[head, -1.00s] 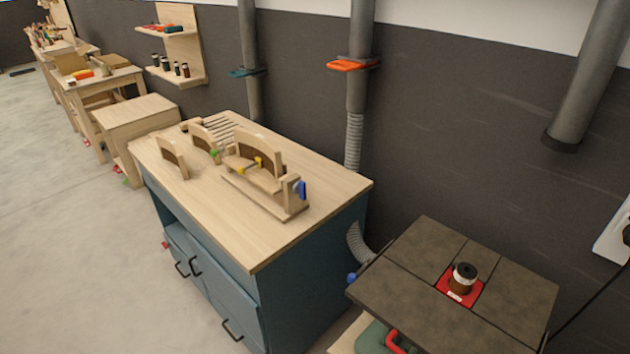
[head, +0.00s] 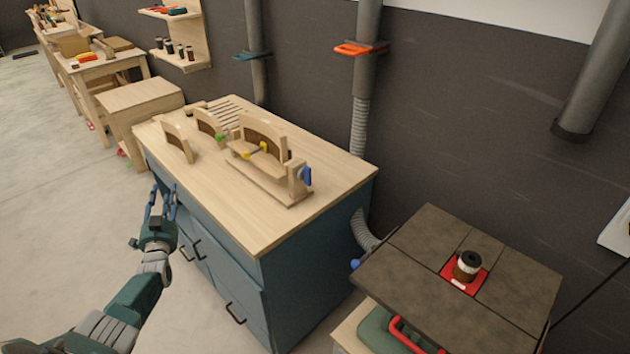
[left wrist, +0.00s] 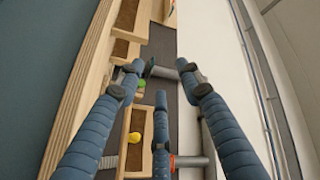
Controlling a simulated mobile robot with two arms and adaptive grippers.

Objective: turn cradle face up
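Several pale wooden curved forms stand on the workbench top (head: 285,220). One arched piece with a dark inner face (head: 176,142) stands at the left, and a second (head: 208,123) stands behind it. A larger wooden fixture (head: 268,182) sits to their right, with an arched back, yellow and green parts and a blue knob. I cannot tell which of these is the cradle. My left gripper (head: 163,193) is in front of the bench's left side, apart from the pieces. Its fingers are spread and empty in the left wrist view (left wrist: 160,75). My right gripper is not in view.
A row of thin wooden slats (head: 226,108) lies at the bench's back. A dark-topped machine table (head: 425,250) stands to the right, with a jar (head: 467,266) on its red plate. Grey ducts run down the wall behind.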

